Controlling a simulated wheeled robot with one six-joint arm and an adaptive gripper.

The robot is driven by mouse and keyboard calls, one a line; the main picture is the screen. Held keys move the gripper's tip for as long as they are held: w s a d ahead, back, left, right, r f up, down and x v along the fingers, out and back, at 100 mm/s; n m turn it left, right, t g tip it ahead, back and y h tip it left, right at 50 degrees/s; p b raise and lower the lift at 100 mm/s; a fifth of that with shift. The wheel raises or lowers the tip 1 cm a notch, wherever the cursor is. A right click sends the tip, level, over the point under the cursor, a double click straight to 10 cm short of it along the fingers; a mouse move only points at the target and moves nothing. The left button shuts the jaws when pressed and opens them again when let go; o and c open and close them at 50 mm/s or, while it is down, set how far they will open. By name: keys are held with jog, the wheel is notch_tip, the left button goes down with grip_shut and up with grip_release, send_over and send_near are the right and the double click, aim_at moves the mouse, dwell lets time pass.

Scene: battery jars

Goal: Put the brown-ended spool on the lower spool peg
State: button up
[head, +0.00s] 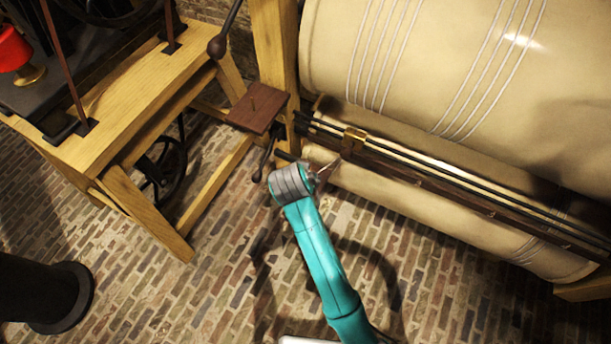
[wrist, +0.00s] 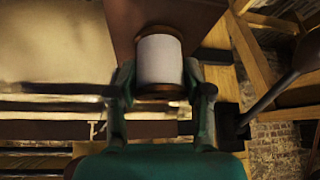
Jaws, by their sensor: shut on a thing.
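The brown-ended spool (wrist: 159,62), wound with white thread, sits between the two fingers of my gripper (wrist: 159,80) in the wrist view. My gripper is shut on it, and its brown ends face up and down in that picture. In the head view my gripper (head: 320,171) is beside the long rails, and I cannot make out the spool there. A small brown shelf (head: 268,117) with a short thin peg (head: 253,103) stands out from the wooden post, up and left of my gripper. A brown board (wrist: 122,18) also shows behind the spool in the wrist view; no peg shows on it.
A wooden bench (head: 120,100) stands left. Brick floor (head: 225,260) is open below.

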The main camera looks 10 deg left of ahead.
jog(key=shift+f, duration=0.1)
jog(key=o, duration=1)
jog(key=v, duration=1.2)
